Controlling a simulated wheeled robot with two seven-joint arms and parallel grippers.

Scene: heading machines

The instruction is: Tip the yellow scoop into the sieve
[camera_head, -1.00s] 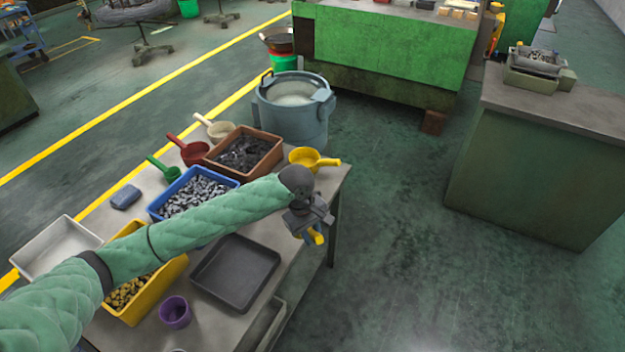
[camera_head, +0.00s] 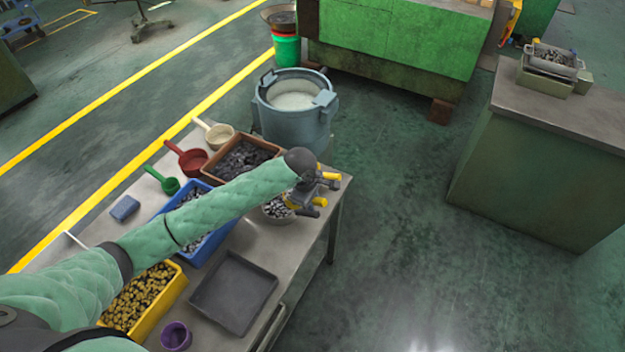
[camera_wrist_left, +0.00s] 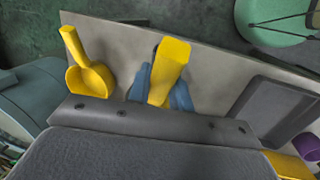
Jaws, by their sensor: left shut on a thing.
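My left gripper (camera_head: 316,190) is shut on the yellow handle (camera_wrist_left: 168,70) of a scoop, above the right end of the bench. A round bowl of grey bits (camera_head: 277,209) shows just beside the gripper; it seems to be the held scoop's bowl, level, but the join is hidden. A second yellow scoop (camera_wrist_left: 92,78), looking empty, lies on the bench next to the gripper. A dark round pan (camera_head: 279,17) on a green bucket (camera_head: 286,49) at the back may be the sieve; its mesh cannot be made out. My right gripper is out of view.
A blue bin (camera_head: 194,258), a brown bin (camera_head: 270,147) and a yellow bin (camera_head: 172,300) hold parts. A dark empty tray (camera_head: 234,292) lies in front. A large grey-blue drum (camera_head: 296,125) stands behind the bench.

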